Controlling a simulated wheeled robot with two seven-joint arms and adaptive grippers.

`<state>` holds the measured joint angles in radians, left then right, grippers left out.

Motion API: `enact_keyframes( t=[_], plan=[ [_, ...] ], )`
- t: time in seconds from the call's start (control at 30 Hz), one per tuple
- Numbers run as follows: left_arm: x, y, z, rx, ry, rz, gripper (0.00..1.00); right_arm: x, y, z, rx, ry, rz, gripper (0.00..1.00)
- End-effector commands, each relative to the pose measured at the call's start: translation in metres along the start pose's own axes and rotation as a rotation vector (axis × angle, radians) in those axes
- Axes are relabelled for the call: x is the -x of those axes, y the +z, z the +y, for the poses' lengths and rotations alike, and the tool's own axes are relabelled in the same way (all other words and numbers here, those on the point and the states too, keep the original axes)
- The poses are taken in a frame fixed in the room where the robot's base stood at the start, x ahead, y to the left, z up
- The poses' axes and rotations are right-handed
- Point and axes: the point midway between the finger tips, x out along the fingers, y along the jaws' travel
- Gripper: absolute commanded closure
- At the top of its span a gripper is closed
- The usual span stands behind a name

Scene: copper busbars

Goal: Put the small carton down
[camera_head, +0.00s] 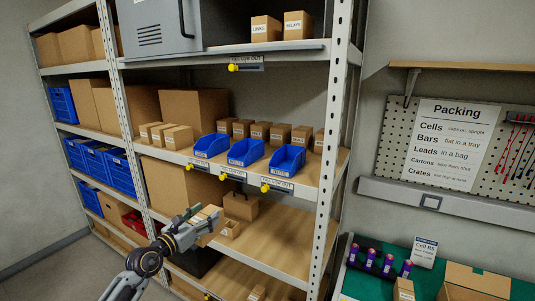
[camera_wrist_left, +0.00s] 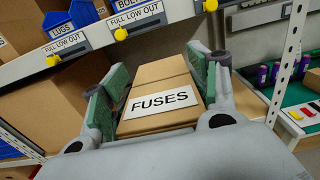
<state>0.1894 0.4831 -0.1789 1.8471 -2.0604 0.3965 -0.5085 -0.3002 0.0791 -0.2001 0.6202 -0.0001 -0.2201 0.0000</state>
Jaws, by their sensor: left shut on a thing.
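My left gripper (camera_head: 199,227) is shut on a small brown carton (camera_head: 209,216), in front of the rack in the head view. In the left wrist view the carton (camera_wrist_left: 160,97) sits between the two green-padded fingers, its white label reading FUSES towards the camera. It looks roughly level and is held in the air. In the head view the fingers hide part of the carton. The lower wooden shelf (camera_head: 282,243) is behind and to the right of the gripper. My right gripper is in neither view.
A brown box (camera_head: 241,206) and a smaller open carton (camera_head: 229,229) stand on the lower shelf close behind the gripper. The shelf's right part is bare. Above are blue bins (camera_head: 246,152) and the shelf edge with yellow knobs. A rack post (camera_head: 328,180) stands right.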

Motion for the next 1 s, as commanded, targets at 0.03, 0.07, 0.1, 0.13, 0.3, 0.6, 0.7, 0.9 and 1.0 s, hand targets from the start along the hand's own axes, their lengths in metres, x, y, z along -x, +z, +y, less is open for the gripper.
enact_keyframes(
  t=[0.03,0.07,0.1,0.13,0.3,0.6,0.7,0.9,1.0],
  plan=[
    [0.004,-0.008,-0.001,0.004,0.006,0.001,0.74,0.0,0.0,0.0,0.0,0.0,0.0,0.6],
    [0.007,-0.011,-0.001,0.004,0.01,0.0,0.74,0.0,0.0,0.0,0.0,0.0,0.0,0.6],
    [0.01,-0.017,-0.001,0.003,0.017,0.0,0.74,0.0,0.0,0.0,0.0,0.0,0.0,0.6],
    [0.012,-0.021,-0.001,0.004,0.021,0.0,0.74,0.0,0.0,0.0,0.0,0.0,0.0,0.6],
    [0.028,-0.044,-0.004,0.002,0.044,0.001,0.74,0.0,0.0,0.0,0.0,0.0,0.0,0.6],
    [0.059,-0.086,-0.008,0.0,0.089,0.003,0.74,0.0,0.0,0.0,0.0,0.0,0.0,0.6],
    [0.071,-0.099,-0.01,-0.001,0.105,0.003,0.74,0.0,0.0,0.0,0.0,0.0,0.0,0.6],
    [0.096,-0.126,-0.015,-0.003,0.137,0.004,0.74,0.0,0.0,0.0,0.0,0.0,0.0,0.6],
    [0.107,-0.136,-0.017,-0.003,0.15,0.004,0.74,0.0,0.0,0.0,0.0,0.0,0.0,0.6]
  ],
)
